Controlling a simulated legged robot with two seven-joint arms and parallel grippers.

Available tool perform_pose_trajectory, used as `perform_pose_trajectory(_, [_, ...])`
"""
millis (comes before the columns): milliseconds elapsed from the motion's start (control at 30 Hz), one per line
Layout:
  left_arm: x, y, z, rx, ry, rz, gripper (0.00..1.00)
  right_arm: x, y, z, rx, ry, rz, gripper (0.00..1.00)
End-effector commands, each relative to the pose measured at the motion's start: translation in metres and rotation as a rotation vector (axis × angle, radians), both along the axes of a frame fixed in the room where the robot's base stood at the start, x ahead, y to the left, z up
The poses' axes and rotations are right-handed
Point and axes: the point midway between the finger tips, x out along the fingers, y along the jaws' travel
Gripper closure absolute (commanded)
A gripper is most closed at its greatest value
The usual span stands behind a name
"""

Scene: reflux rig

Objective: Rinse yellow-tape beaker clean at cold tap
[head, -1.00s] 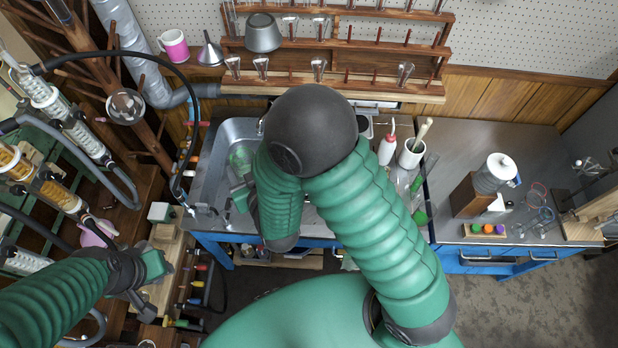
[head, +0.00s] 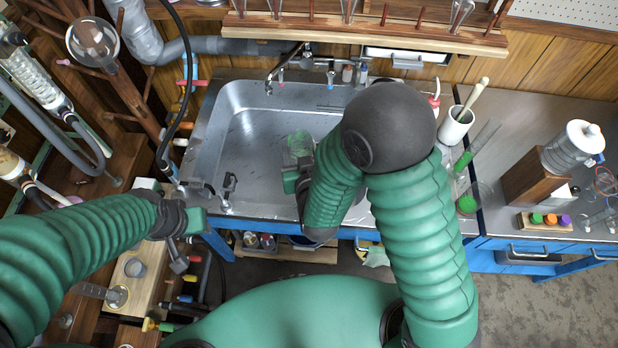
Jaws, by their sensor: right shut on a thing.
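My right gripper (head: 297,164) is over the right part of the steel sink (head: 245,135), shut on a clear beaker (head: 300,141) that looks greenish. I cannot make out yellow tape on it, and my arm hides part of the hold. The sink's tap spout (head: 284,65) comes from the back wall, behind and above the beaker, and is apart from it.
A wooden drying rack (head: 370,25) hangs above the sink. A white pot with a pestle (head: 456,125) and green-based glassware (head: 467,203) stand right of my right arm. A glass flask on the wooden stand (head: 93,42) is at the left. The sink's left half is mostly free.

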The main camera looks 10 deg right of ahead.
Motion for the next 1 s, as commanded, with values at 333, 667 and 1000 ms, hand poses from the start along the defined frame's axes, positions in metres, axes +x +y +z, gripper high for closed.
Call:
perform_pose_trajectory(333, [0.0,0.0,-0.117,0.0,0.0,0.0,0.23,0.024,-0.005,-0.15,0.287,0.142,-0.114,0.98])
perform_pose_trajectory(667, [0.0,0.0,-0.114,0.0,-0.001,0.0,0.23,0.059,-0.023,-0.185,0.881,0.313,-0.338,0.98])
perform_pose_trajectory(1000, [0.0,0.0,-0.111,0.0,-0.001,0.0,0.23,0.067,-0.031,-0.181,1.109,0.357,-0.376,0.98])
